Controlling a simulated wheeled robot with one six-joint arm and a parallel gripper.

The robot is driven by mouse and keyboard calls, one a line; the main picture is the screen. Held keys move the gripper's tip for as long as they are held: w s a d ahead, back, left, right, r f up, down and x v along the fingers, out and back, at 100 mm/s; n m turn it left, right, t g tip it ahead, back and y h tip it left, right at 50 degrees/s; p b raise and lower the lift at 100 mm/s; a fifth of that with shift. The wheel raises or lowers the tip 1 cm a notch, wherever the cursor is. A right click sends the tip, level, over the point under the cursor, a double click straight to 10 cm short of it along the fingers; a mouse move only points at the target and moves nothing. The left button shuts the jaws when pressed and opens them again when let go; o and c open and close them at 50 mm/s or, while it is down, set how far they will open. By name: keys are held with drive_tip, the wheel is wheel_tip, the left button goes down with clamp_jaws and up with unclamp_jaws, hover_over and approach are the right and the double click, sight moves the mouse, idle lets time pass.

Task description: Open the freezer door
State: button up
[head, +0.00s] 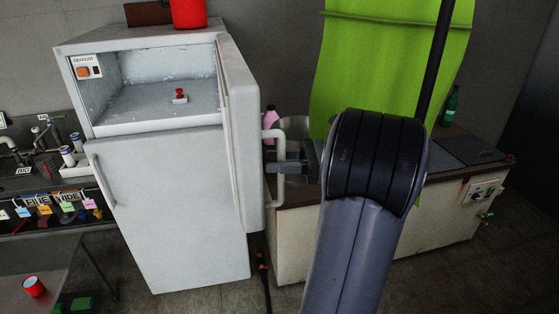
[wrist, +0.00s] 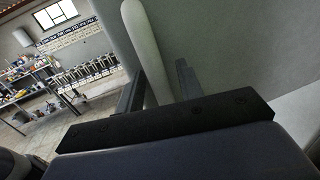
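The white fridge-freezer (head: 175,210) stands at the left of centre in the head view. Its upper freezer door (head: 240,130) is swung wide open to the right, and the frosty compartment (head: 150,100) shows. The door's pale bar handle (head: 272,133) faces right; it also shows in the wrist view (wrist: 143,40). My gripper (head: 284,165) is at the handle. In the wrist view the handle runs between the two dark fingers of my gripper (wrist: 159,85), with a gap to the right finger. I cannot tell whether the left finger touches it.
A red and white item (head: 180,96) lies in the compartment. The lower door (head: 165,190) is closed. A counter (head: 400,225) with a pink bottle (head: 269,122) and a green hanging sheet (head: 375,60) stands close on the right.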

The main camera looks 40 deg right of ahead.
wheel_tip(320, 180, up, 10)
drive_tip(key=shift+b, duration=0.35)
idle(0.4)
wheel_tip(320, 180, down, 10)
drive_tip(key=shift+w+a+p, duration=0.1)
drive_tip(key=shift+a+p, duration=0.05)
drive_tip(key=shift+p, duration=0.15)
idle(0.5)
